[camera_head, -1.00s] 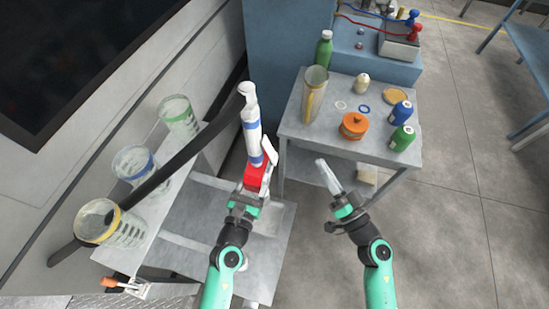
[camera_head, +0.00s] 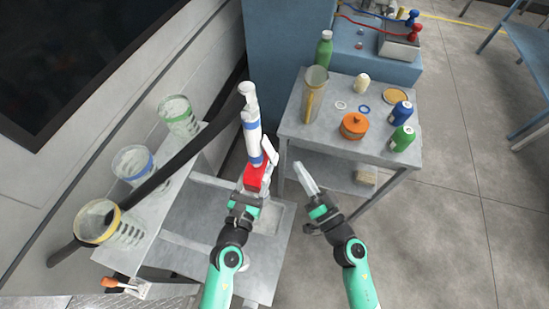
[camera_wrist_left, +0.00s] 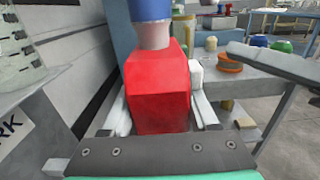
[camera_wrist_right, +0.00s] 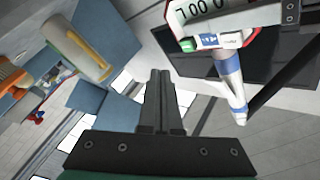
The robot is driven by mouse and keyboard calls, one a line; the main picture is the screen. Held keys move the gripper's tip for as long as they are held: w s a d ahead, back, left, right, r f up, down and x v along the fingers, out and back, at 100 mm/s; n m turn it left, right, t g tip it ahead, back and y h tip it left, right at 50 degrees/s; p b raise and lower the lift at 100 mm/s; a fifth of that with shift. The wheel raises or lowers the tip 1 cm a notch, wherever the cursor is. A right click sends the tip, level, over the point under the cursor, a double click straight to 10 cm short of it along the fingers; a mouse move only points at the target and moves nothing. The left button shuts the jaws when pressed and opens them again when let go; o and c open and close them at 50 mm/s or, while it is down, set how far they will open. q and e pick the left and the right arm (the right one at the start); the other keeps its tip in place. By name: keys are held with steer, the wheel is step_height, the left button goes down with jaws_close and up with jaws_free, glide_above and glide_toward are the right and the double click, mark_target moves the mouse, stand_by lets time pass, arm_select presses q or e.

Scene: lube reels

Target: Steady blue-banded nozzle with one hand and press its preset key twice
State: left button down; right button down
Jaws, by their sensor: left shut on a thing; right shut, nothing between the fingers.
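The blue-banded nozzle (camera_head: 252,130) stands upright, with a white spout, blue bands and a red body (camera_wrist_left: 158,92). My left gripper (camera_head: 248,190) is shut on the red body, one finger on each side in the left wrist view. My right gripper (camera_head: 304,176) is shut and empty, to the right of the nozzle and apart from it. In the right wrist view, the nozzle's display (camera_wrist_right: 202,12) shows digits, partly cut off by the frame. Beneath it are a green key (camera_wrist_right: 187,45), a blue key (camera_wrist_right: 209,40) and a white key (camera_wrist_right: 230,41).
Graduated measuring jugs with green, blue (camera_head: 133,163) and yellow bands line the left shelf. Floor right of my right arm is clear.

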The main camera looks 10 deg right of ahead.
steer(key=shift+w+a, duration=0.35)
steer(key=shift+a, duration=0.45)
steer(key=shift+w+a, duration=0.35)
steer(key=shift+a, duration=0.4)
steer(key=shift+a, duration=0.1)
stand_by(0.8)
steer(key=shift+w+a, duration=0.15)
steer(key=shift+a, duration=0.15)
steer(key=shift+w+a, duration=0.2)
steer(key=shift+a, duration=0.15)
stand_by(0.9)
steer(key=shift+s+d, duration=0.35)
steer(key=shift+d, duration=0.45)
steer(key=shift+a, duration=0.1)
steer(key=shift+w+a, duration=0.15)
steer(key=shift+a, duration=0.2)
